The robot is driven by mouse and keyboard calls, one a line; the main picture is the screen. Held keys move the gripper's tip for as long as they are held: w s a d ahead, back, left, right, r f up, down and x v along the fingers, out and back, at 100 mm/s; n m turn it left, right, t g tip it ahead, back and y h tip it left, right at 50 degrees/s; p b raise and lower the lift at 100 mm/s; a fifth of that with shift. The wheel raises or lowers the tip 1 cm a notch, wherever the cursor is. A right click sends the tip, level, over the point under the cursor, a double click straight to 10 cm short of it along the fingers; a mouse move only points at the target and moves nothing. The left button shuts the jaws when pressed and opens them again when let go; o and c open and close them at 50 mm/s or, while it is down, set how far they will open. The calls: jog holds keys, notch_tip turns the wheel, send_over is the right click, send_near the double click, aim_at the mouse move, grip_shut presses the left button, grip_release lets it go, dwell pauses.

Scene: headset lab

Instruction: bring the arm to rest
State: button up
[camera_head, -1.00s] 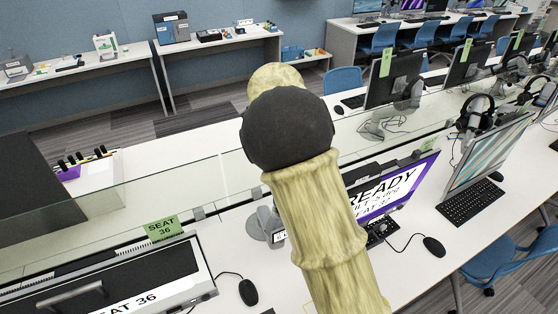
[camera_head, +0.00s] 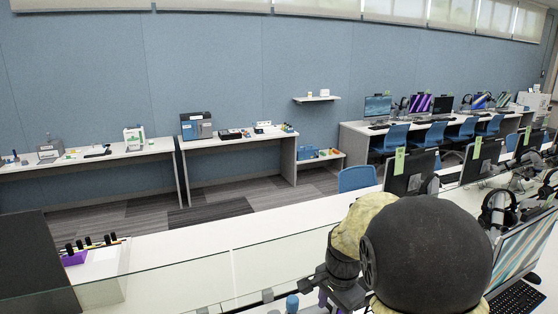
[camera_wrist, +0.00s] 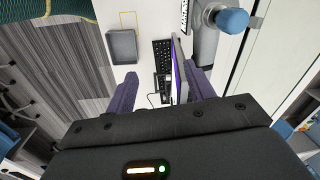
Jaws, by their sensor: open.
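My gripper (camera_wrist: 160,90) shows in the wrist view with its two purple fingers apart and nothing between them. It hangs above a white desk, with a keyboard (camera_wrist: 161,55) and the edge of a monitor (camera_wrist: 178,70) beyond the fingertips. In the head view, my arm fills the lower right, its dark round joint in front of the desks.
A grey tray (camera_wrist: 122,47) and a blue-capped grey post (camera_wrist: 232,20) are near the gripper. A glass divider (camera_head: 190,278) runs along the desk. Headphones (camera_head: 497,207) and monitors stand at right. Side tables (camera_head: 235,141) line the blue wall, with grey floor before them.

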jog(key=s+d+f+n+t+b, duration=0.1)
jog(key=s+f+n, duration=0.2)
jog(key=s+n, duration=0.2)
jog(key=s+d+f+n+b, duration=0.1)
jog(key=s+f+n+b, duration=0.1)
jog(key=s+n, duration=0.4)
jog(key=shift+s+d+f+t, duration=0.35)
jog(key=shift+s+f+t, duration=0.05)
jog(key=shift+s+f, duration=0.45)
